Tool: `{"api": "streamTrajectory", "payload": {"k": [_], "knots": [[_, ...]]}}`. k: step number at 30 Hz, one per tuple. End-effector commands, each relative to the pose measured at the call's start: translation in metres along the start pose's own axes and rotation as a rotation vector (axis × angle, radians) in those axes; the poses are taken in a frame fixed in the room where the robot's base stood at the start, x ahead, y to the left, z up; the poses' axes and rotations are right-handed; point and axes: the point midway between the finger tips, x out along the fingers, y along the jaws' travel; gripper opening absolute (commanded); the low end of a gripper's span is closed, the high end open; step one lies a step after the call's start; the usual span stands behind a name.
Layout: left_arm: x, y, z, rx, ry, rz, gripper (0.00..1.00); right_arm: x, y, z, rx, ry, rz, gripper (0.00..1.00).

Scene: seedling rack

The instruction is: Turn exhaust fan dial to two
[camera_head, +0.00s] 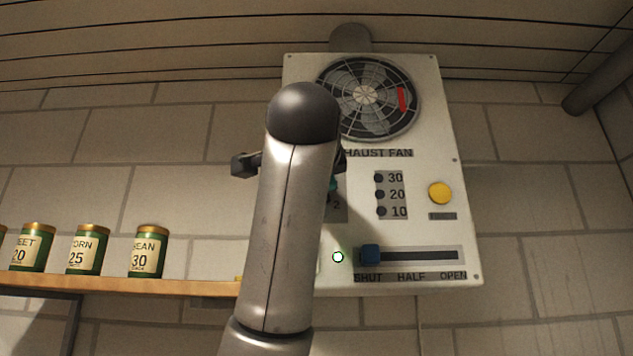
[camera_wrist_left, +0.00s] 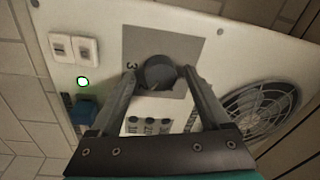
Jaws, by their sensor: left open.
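The white exhaust fan panel (camera_head: 458,230) is on the wall, with the fan (camera_head: 365,95) at its top. The dark round dial (camera_wrist_left: 157,73) shows in the wrist view on a grey plate (camera_wrist_left: 185,45), with a "3" mark at its left. In the head view my arm hides the dial; a "2" mark shows just right of the arm. My left gripper (camera_head: 292,163) is open over the dial area. In the wrist view its fingers (camera_wrist_left: 160,78) lie on either side of the dial; I cannot tell whether they touch it.
A wooden shelf (camera_head: 120,284) with green cans (camera_head: 147,252) is at the left. A pipe (camera_head: 600,85) is at upper right.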

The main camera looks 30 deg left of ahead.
Motion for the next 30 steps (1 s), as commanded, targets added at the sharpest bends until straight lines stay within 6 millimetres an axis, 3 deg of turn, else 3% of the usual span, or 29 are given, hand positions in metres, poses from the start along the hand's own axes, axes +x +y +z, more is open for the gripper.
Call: {"api": "streamTrajectory", "payload": {"k": [5,13,30], "knots": [[-0.018,0.001,0.0,-0.001,0.003,-0.004,0.81,0.008,0.0,0.001,0.0,0.0,0.0,0.0],[-0.082,0.002,0.0,-0.001,0.004,-0.007,0.81,0.031,-0.001,0.003,0.0,0.0,0.0,0.0],[-0.139,0.003,0.0,-0.001,0.003,-0.002,0.81,0.09,-0.002,0.008,0.0,0.0,0.0,0.0]]}}
